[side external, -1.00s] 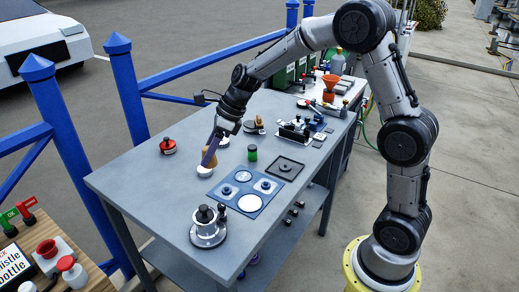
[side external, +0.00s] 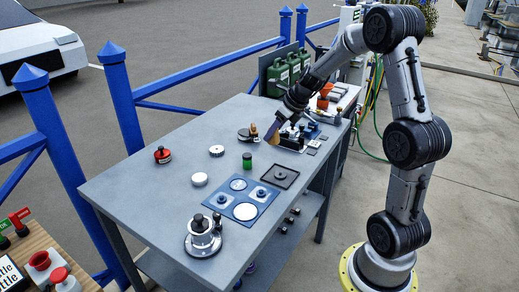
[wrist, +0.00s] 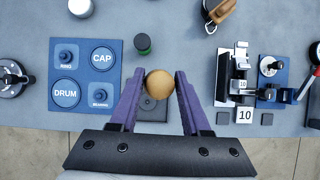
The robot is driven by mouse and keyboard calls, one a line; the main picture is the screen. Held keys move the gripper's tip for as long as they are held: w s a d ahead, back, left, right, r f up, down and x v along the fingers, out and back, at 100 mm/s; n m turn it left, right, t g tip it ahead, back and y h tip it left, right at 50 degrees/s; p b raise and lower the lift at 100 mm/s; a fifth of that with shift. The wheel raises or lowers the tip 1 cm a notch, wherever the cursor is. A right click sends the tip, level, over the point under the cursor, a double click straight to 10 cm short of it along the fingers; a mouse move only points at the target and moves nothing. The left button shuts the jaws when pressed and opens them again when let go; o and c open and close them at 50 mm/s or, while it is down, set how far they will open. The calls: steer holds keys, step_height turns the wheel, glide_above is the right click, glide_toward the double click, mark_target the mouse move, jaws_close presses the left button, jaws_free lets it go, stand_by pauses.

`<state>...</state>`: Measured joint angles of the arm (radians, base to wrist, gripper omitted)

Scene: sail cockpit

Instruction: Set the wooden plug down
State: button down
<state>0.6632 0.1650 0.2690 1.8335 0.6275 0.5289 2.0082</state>
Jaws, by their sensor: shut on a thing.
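The wooden plug (wrist: 158,84) shows as a tan rounded end between the purple fingers of my gripper (wrist: 156,91) in the wrist view. In the side external view the plug (side external: 271,139) is tapered and tilted below the fingers of my gripper (side external: 276,127), which is shut on it. It appears to be held above the bench (side external: 150,193), though its exact height is hard to tell. A dark square tray (side external: 279,177) lies nearer the camera than the plug; in the wrist view the tray (wrist: 153,112) is partly hidden behind the plug and fingers.
A winch (side external: 203,238) is in front. Fixtures crowd the right; the left bench is clear.

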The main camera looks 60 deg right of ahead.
steer(key=w+d+f, duration=0.1)
steer(key=w+f, duration=0.1)
steer(key=w+d+f, duration=0.1)
steer(key=w+f, duration=0.1)
steer(key=w+d+f, duration=0.2)
steer(key=w, duration=0.1)
steer(key=shift+w+f, duration=0.1)
steer(key=shift+f, duration=0.25)
steer(key=shift+w+d+f, duration=0.15)
steer(key=shift+w+f, duration=0.1)
steer(key=shift+f, duration=0.2)
steer(key=shift+w+f, duration=0.1)
steer(key=shift+f, duration=1.5)
steer(key=shift+f, duration=0.15)
steer(key=shift+c, duration=1.8)
jaws_free()
